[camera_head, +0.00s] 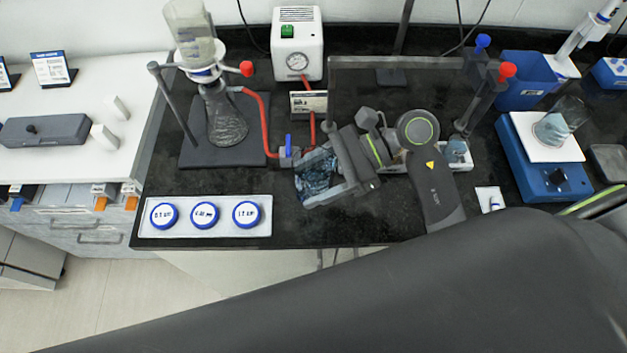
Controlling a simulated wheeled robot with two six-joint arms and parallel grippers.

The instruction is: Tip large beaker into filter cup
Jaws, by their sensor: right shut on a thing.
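The filter cup (190,32) is a clear cup with pale contents. It sits in a white collar on top of a conical glass flask (226,122) at the left. My right gripper (325,170) is over the middle of the black bench, right of and nearer than the flask. It is shut on a clear glass vessel (316,178), which looks like the large beaker. The vessel appears tilted and apart from the filter cup; the fingers hide part of it, and its contents cannot be made out. My left gripper is not in view.
A red hose (265,125) runs from the flask to a blue-handled valve (288,152). A white pump (298,42) stands behind. A tray (150,228) with several blue-rimmed discs lies in front. At right, a blue stirrer (540,165) carries a glass beaker (560,122).

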